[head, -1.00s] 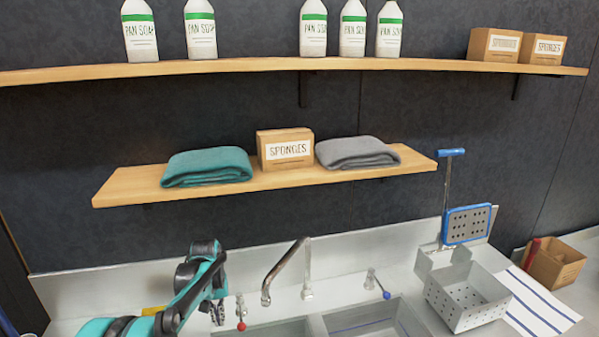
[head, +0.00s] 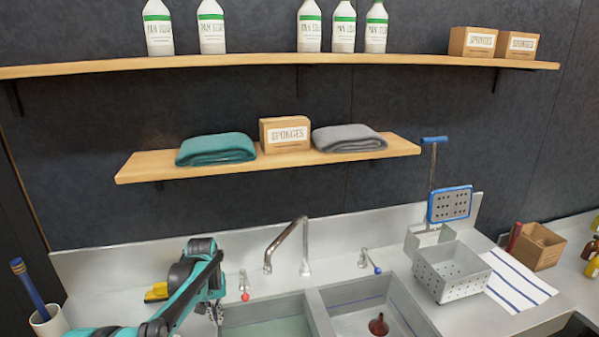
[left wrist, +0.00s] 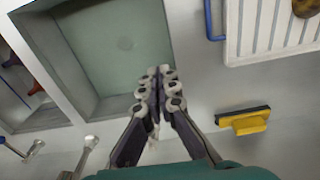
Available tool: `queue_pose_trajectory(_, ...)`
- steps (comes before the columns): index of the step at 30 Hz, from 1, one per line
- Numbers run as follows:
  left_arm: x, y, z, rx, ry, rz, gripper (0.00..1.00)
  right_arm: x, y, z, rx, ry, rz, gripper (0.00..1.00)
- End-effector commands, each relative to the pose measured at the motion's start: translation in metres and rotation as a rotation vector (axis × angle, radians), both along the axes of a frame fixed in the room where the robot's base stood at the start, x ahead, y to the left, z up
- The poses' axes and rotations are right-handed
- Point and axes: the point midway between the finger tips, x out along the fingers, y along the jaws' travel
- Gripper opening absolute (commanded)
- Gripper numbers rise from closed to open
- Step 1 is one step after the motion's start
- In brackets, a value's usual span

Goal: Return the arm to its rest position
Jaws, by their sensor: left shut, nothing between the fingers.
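My left arm (head: 182,290) comes in from the lower left in the head view, bent over the counter left of the sink. My left gripper (left wrist: 162,88) shows in the left wrist view with its fingers together and nothing between them. In the head view the gripper (head: 215,312) is small and partly hidden at the bottom. My right gripper is not in either view.
The faucet (head: 287,247) stands right of my arm. A yellow and black brush or sponge (left wrist: 243,121) and a white ribbed rack (left wrist: 272,30) lie nearby. A perforated metal basket (head: 452,272) stands at right.

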Motion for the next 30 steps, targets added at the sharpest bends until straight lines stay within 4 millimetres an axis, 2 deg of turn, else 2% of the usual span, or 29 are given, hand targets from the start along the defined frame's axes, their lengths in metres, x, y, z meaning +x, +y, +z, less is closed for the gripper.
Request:
queue_pose_trajectory(8, -0.03, -0.011, 0.019, 0.008, -0.069, -0.031, 0.0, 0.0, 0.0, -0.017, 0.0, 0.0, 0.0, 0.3)
queue_pose_trajectory(11, -0.047, -0.016, 0.027, 0.012, -0.106, -0.045, 0.0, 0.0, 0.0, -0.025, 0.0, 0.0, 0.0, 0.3)
queue_pose_trajectory(14, -0.071, -0.022, 0.033, 0.018, -0.157, -0.065, 0.0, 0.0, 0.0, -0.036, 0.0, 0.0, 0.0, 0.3)
queue_pose_trajectory(18, -0.116, -0.033, 0.036, 0.028, -0.246, -0.102, 0.0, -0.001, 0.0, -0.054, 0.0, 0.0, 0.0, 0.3)
queue_pose_trajectory(23, -0.169, -0.044, 0.026, 0.042, -0.352, -0.144, 0.0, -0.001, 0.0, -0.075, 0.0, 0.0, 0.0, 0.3)
queue_pose_trajectory(27, -0.212, -0.052, 0.005, 0.054, -0.441, -0.179, 0.0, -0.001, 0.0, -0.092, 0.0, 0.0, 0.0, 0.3)
queue_pose_trajectory(30, -0.235, -0.055, -0.012, 0.062, -0.496, -0.2, 0.0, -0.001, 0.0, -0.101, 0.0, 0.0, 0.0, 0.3)
